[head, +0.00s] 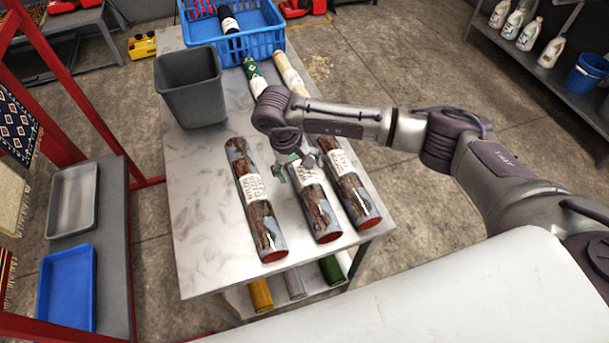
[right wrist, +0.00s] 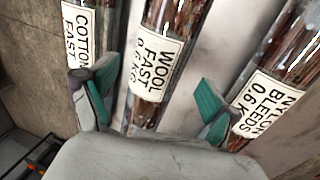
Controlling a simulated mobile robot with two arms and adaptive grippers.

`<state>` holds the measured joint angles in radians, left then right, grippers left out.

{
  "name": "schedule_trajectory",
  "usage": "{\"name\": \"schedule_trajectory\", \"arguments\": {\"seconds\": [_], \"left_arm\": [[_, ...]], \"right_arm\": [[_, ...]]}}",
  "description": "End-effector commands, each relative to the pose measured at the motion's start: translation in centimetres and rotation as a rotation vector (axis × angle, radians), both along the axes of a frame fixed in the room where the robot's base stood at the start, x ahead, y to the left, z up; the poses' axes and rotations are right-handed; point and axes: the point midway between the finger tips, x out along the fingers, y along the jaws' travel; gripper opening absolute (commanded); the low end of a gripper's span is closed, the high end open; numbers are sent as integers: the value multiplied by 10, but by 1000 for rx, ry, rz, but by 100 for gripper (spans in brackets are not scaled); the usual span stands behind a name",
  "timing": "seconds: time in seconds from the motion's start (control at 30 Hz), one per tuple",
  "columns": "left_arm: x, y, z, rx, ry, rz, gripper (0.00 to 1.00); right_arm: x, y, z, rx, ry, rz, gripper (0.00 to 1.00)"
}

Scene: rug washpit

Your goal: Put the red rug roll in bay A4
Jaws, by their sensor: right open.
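Three rug rolls in clear wrap with dark red-brown pattern and red ends lie side by side on the metal table (head: 205,235). The left one (head: 262,222) is labelled nylon, bleeds. The middle one (head: 319,213) is labelled wool, fast; it also shows in the right wrist view (right wrist: 176,20). The right one (head: 354,197) is labelled cotton, fast, in the right wrist view (right wrist: 82,50). My right gripper (head: 299,168) is open over the middle roll, its green-padded fingers apart on either side; contact cannot be told. My left gripper is out of view. No bay A4 marking is readable.
Several coloured rolls lie on the shelf below. Grey (head: 72,199) and blue (head: 66,288) trays sit left, near red rack posts.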

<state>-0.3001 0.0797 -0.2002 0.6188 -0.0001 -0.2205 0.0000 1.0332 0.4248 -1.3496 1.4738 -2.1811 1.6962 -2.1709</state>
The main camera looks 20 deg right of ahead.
Motion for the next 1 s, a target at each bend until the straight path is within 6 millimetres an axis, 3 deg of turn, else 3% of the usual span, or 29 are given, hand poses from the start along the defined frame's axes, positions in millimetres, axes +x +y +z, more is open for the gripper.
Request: {"name": "schedule_trajectory", "arguments": {"seconds": [0.2, 0.5, 1.0], "left_arm": [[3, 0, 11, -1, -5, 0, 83], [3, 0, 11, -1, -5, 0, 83], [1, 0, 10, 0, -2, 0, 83]], "right_arm": [[0, -7, -29, 2, 4, -1, 88], [1, -9, -35, 1, 0, 0, 88], [1, -9, -34, 2, 0, 0, 5]]}}
